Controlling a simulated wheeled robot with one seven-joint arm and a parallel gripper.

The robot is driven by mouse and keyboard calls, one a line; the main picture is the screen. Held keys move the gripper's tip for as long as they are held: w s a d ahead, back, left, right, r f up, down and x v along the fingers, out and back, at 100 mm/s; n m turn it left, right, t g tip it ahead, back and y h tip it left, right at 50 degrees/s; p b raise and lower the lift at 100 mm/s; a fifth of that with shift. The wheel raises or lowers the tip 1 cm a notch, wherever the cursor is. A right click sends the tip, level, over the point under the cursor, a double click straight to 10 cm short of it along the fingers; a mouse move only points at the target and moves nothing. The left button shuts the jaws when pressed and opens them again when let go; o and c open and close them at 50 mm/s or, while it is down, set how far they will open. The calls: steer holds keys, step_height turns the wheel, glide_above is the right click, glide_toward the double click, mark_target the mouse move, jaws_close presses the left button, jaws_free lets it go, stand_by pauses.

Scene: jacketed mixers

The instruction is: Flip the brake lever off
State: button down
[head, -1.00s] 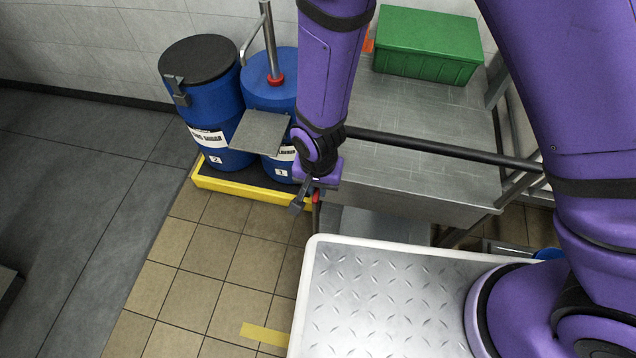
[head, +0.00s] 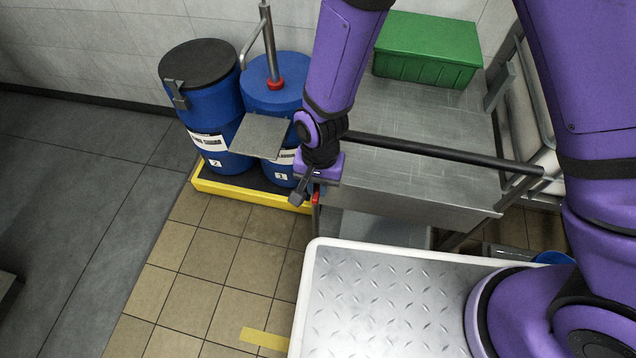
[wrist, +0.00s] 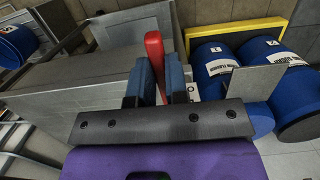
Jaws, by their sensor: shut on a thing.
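The brake lever is a red handle that stands up between the fingers in the wrist view (wrist: 154,50). In the head view only a small red piece of the lever (head: 316,195) shows, beside the near left corner of the steel cart. My gripper (wrist: 158,84) is shut on the lever, with a dark blue-grey finger on each side of it. In the head view my gripper (head: 316,186) points down at that corner, and its fingers are mostly hidden. The lower part of the lever is hidden behind the gripper's dark bar in the wrist view.
The steel cart (head: 430,180) has a dark push bar (head: 440,151) and carries a green crate (head: 425,55). Two blue drums (head: 228,100) stand on a yellow-edged pallet (head: 245,193) to the left. A grey plate (head: 259,136) juts out near my wrist. Tiled floor is clear in front.

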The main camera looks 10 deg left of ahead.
steer(key=c, duration=1.1)
jaws_free()
steer(key=r, duration=0.3)
steer(key=w+r, duration=0.1)
steer(key=r, duration=0.6)
steer(key=shift+w+r, duration=0.2)
steer(key=shift+r, duration=0.2)
steer(key=shift+d, duration=0.1)
steer(key=w+d+r+t+y, duration=0.1)
steer(key=w+d+r+t, duration=0.15)
steer(key=d+r, duration=0.7)
steer(key=w+d+r+t, duration=0.1)
steer(key=w+d+r, duration=0.3)
steer(key=d+r, duration=0.5)
steer(key=s+d+r+t, duration=0.1)
steer(key=s+d+r, duration=0.3)
steer(key=d, duration=0.1)
steer(key=s+d+r+t, duration=0.1)
steer(key=s+d+r, duration=0.4)
steer(key=d, duration=0.1)
steer(key=s+d+r+t+h, duration=0.1)
steer(key=s+d+r, duration=0.3)
steer(key=d, duration=0.2)
steer(key=shift+s+d+r+n, duration=0.15)
steer(key=shift+r+n, duration=0.15)
steer(key=shift+n, duration=0.1)
